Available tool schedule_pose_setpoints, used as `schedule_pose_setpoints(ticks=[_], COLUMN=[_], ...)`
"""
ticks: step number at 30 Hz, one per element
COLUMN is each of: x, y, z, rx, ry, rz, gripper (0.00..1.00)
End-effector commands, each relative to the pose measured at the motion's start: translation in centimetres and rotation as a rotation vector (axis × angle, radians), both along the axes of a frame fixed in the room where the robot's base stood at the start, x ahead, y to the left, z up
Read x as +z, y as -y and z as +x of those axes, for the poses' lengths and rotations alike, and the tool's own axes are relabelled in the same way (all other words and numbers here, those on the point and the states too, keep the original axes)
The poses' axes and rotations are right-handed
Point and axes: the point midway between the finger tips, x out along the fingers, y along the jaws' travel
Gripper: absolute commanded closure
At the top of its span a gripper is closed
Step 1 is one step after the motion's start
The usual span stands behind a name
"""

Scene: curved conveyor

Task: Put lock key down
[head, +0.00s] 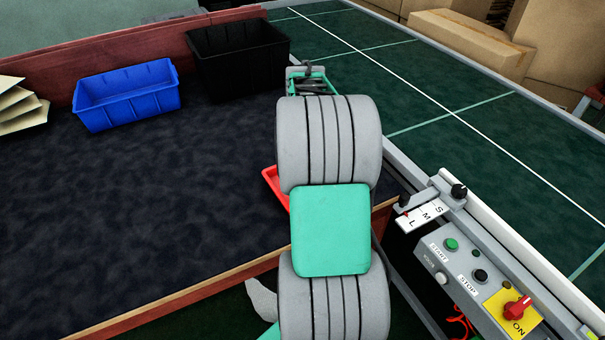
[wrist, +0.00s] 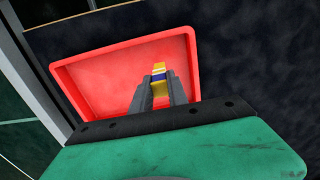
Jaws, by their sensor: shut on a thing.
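My gripper (wrist: 159,90) is shut on the lock key (wrist: 158,72), a small yellow piece with a blue and white band, in the wrist view. The key shows between the fingertips, in front of the red tray (wrist: 90,75). I cannot tell how high it is above the tray floor. In the head view, my arm hides most of the red tray (head: 272,183) and the key. My gripper is mostly hidden there too, behind the grey arm links.
A blue bin (head: 128,97) and a black bin (head: 240,62) stand at the back of the dark table (head: 150,190). The green conveyor (head: 450,110) runs along the right. A control box (head: 470,275) with buttons and a red switch is at the lower right.

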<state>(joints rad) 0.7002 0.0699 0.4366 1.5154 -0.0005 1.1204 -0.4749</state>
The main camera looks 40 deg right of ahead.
Motion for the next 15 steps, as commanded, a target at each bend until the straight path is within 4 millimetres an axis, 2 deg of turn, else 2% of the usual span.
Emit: schedule_pose_setpoints(ticks=[2,8,15], x=[-0.5,-3.6,-3.9], y=[0.2,0.3,0.4], z=[0.4,0.6,0.7], rx=[0.0,0.0,0.0], ry=[0.0,-0.002,0.002], rz=[0.0,0.001,-0.001], gripper=[1.0,1.0,1.0])
